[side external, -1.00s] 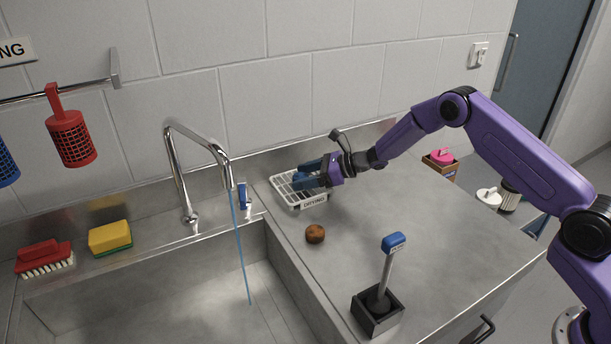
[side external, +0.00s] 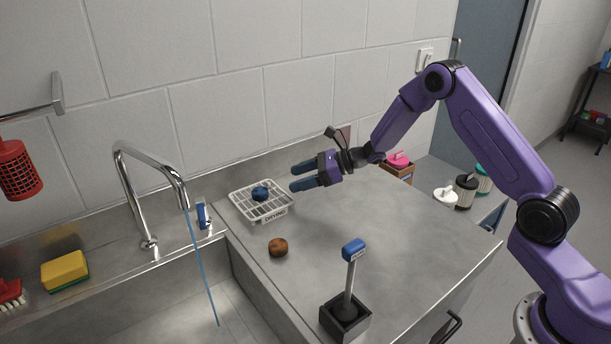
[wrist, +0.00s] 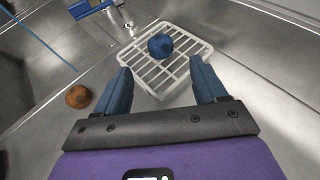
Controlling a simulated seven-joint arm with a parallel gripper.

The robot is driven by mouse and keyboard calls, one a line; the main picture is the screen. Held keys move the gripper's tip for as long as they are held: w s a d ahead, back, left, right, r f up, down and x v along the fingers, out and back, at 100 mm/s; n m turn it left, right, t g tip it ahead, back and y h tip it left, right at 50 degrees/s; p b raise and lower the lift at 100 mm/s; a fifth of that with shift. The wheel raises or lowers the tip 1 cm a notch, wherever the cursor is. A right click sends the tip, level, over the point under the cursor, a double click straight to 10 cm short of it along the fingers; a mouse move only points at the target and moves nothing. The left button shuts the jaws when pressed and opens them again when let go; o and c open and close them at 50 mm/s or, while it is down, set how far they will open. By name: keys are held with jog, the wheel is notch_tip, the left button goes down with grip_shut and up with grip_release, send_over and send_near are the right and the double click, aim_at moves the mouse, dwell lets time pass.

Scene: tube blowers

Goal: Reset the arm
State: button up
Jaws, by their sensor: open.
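My gripper (side external: 303,176) is open and empty, held above the steel counter to the right of the white drying rack. In the wrist view my gripper (wrist: 163,88) shows its two blue fingers spread apart, with the rack beyond them. A blue knobbed object (side external: 261,193) sits on the drying rack (side external: 270,214), apart from the fingers. It also shows in the wrist view (wrist: 160,46) on the grid.
A brown round object (side external: 278,247) lies on the counter (side external: 410,235). A blue-handled tool (side external: 353,252) stands in a black holder (side external: 344,322) near the front. The sink with a running faucet (side external: 150,165) is left. Several lidded containers (side external: 465,190) stand at the right.

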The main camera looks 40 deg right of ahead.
jog(key=shift+s+d+r, duration=0.25)
jog(key=shift+s+d, duration=0.2)
jog(key=shift+d, duration=0.05)
jog(key=s+a+r+n+g+y, duration=0.4)
jog(key=s+a+r+n+g, duration=0.4)
jog(key=s+a+r, duration=0.6)
jog(key=s+a+r+n+g+h, duration=0.1)
jog(key=s+a+r+n+g, duration=0.1)
jog(key=s+a+n, duration=0.3)
jog(key=s+r+n+g+h, duration=0.1)
jog(key=s+r+n+g, duration=0.2)
jog(key=s, duration=0.4)
jog(key=s+d+f+n+g+h, duration=0.1)
jog(key=s+d+f+n+h, duration=0.3)
jog(key=s, duration=0.4)
jog(key=s+d+f+n+h, duration=0.1)
jog(key=s+d+n+h, duration=0.2)
jog(key=s+n, duration=0.3)
jog(key=s+d+f+n+t+h, duration=0.2)
jog(key=d+n+t, duration=0.1)
jog(key=d+n, duration=0.3)
jog(key=s+d+f+n+t+h, duration=0.2)
jog(key=s+d+f+n+h, duration=0.1)
jog(key=d+n, duration=0.3)
jog(key=shift+s+d+t, duration=0.25)
jog(key=shift+d+t, duration=0.15)
jog(key=shift+d, duration=0.3)
